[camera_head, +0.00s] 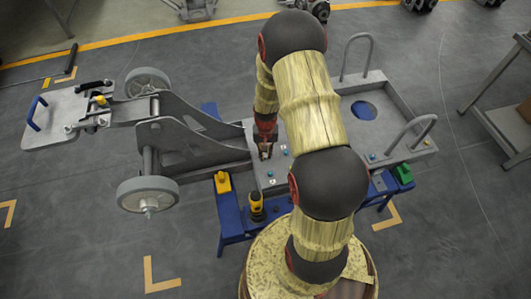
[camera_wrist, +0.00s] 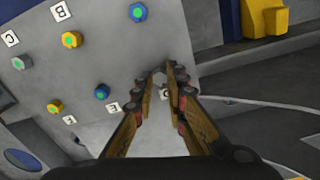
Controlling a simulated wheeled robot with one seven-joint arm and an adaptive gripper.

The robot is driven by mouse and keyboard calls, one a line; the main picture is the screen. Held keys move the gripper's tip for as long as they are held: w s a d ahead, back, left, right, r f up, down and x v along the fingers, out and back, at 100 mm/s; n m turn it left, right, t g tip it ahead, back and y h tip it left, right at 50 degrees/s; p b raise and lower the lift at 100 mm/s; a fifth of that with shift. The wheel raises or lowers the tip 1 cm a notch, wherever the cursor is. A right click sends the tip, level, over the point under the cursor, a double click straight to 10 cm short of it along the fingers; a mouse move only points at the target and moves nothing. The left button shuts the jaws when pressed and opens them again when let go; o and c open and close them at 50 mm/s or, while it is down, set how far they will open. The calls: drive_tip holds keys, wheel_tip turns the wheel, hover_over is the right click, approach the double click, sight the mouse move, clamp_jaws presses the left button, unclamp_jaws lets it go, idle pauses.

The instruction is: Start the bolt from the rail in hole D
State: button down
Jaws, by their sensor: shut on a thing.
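My gripper (camera_wrist: 160,78) points down at the grey chassis plate (camera_wrist: 115,55) with its fingers nearly together. A small grey hex-shaped piece, apparently the bolt, shows between the fingertips; its shank is hidden. A white label partly covered by the right finger lies just behind the tips; its letter is not clear. Hole D is not visible, and I cannot tell whether the bolt touches the plate. In the head view my gripper (camera_head: 265,150) is over the left part of the plate, partly hidden by my arm. I cannot make out the rail.
Coloured bolt heads sit by labels B, C, E and F, including a blue one (camera_wrist: 102,92) and a yellow one (camera_wrist: 71,40). A yellow block (camera_head: 222,182), a yellow-black tool (camera_head: 257,207) and a green block (camera_head: 403,173) are along the blue stand's near side. Upright handles (camera_head: 357,55) rise right.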

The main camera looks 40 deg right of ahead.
drive_tip(key=shift+m, duration=0.3)
drive_tip(key=c, duration=1.7)
unclamp_jaws()
drive_tip(key=shift+r, duration=0.1)
wheel_tip(320, 180, up, 12)
drive_tip(key=shift+f, duration=0.1)
